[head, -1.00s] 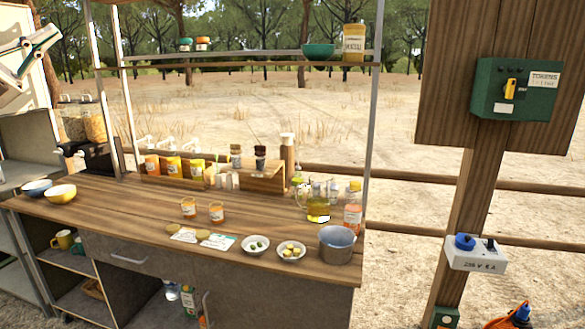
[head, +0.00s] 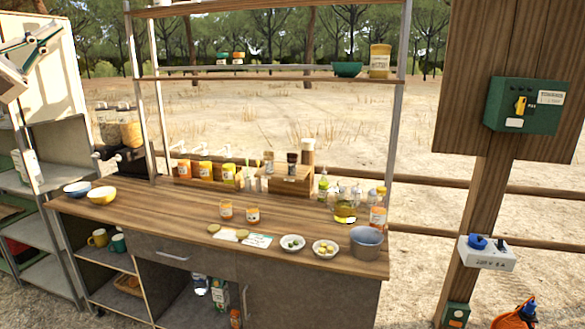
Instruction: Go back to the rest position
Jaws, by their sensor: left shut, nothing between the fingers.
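My left gripper (head: 45,38) shows at the upper left edge, pale with a teal stripe. It is shut and empty, raised in front of a light panel, to the left of the wooden counter (head: 150,205) and apart from it. My right gripper is not in view.
Spice jars and bottles stand at the counter's back under an upper shelf (head: 290,73). A grey shelf unit (head: 60,150) is at the left. A wooden post (head: 480,190) with a green token box (head: 522,105) and a socket box (head: 487,255) rises at the right. Sandy ground lies behind.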

